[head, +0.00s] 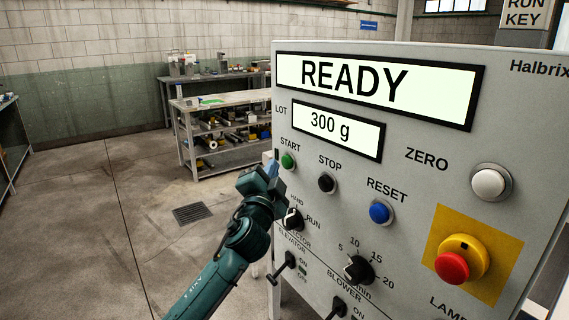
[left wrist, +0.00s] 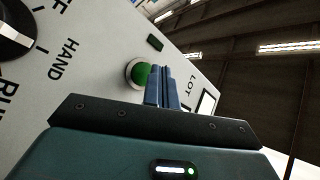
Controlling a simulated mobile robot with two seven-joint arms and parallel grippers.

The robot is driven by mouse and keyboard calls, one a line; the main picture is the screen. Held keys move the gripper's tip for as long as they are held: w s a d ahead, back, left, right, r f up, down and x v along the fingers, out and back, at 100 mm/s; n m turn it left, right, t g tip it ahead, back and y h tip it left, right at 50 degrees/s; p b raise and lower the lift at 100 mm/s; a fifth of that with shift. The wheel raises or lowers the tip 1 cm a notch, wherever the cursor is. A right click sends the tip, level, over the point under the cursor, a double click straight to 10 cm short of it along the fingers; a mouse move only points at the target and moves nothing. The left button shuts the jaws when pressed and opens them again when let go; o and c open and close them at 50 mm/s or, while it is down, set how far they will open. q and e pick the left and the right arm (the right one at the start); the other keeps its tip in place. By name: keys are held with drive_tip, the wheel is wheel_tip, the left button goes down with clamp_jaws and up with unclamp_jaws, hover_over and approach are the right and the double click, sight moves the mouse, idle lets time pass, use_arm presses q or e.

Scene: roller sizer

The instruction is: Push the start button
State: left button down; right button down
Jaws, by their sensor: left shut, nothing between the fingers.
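The green start button (head: 288,160) is on the grey control panel (head: 420,200), under the START label and left of the black stop button (head: 326,182). My left gripper (head: 272,170) is shut and empty, just left of and slightly below the start button in the head view. In the left wrist view the start button (left wrist: 138,74) shows right beside the shut fingertips (left wrist: 163,85), on their left. I cannot tell whether the fingertips touch it. The upper display (head: 380,88) reads READY. My right gripper is not in view.
A blue reset button (head: 380,212), a white zero button (head: 489,183) and a red emergency stop (head: 452,266) are on the same panel. Black selector knobs (head: 292,220) and toggle switches (head: 287,262) sit below the start button. Open floor (head: 90,210) lies to the left.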

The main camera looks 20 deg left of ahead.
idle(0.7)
use_arm(q)
drive_tip(key=shift+w+d, duration=0.25)
drive_tip(key=shift+w, duration=0.1)
drive_tip(key=shift+w+d+b, duration=0.3)
drive_tip(key=shift+w+b, duration=0.1)
idle(0.7)
drive_tip(key=shift+s, duration=0.1)
drive_tip(key=shift+s+a+p, duration=0.4)
drive_tip(key=shift+s+a, duration=0.15)
drive_tip(key=shift+s, duration=0.1)
drive_tip(key=s+a+p, duration=0.1)
drive_tip(key=s, duration=0.1)
drive_tip(key=s+a, duration=0.2)
drive_tip(key=shift+p, duration=0.35)
